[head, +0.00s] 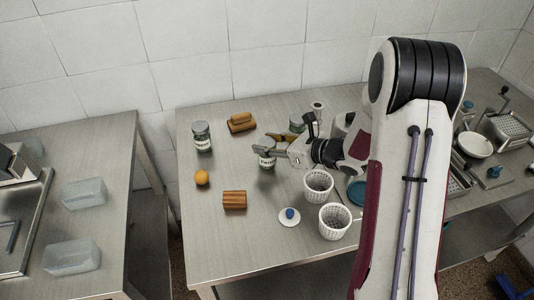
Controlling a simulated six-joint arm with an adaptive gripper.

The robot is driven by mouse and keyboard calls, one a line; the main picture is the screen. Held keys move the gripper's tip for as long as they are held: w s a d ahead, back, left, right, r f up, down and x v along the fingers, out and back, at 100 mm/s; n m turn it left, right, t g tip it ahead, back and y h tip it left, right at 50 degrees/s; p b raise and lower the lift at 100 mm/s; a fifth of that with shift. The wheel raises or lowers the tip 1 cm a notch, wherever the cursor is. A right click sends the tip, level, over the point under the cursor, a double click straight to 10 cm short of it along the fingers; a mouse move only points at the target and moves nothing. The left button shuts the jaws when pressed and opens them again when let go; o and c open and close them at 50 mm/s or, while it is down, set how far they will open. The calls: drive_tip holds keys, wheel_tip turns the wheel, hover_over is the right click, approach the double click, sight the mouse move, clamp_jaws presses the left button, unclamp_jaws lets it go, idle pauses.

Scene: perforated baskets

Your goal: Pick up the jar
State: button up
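Several glass jars with pale lids and labels stand on the metal table. One jar (201,137) stands upright at the left, well clear of my gripper. A second jar (267,160) stands near the middle, partly hidden by my gripper (264,147). A third jar (297,122) stands behind my wrist, partly hidden. My gripper points left, with its grey fingers overlapping the second jar's upper part in the picture. I cannot tell whether they touch the jar or are open or shut.
Brown ribbed blocks (234,200) and (241,123), an orange ball (201,177), and two white perforated baskets (318,185) and (335,220) are on the table (215,245). A white disc with a blue knob (289,217) lies in front. The left front is mostly clear.

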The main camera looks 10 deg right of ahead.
drive_tip(key=shift+r, duration=0.1)
idle(0.3)
drive_tip(key=shift+r, duration=4.9)
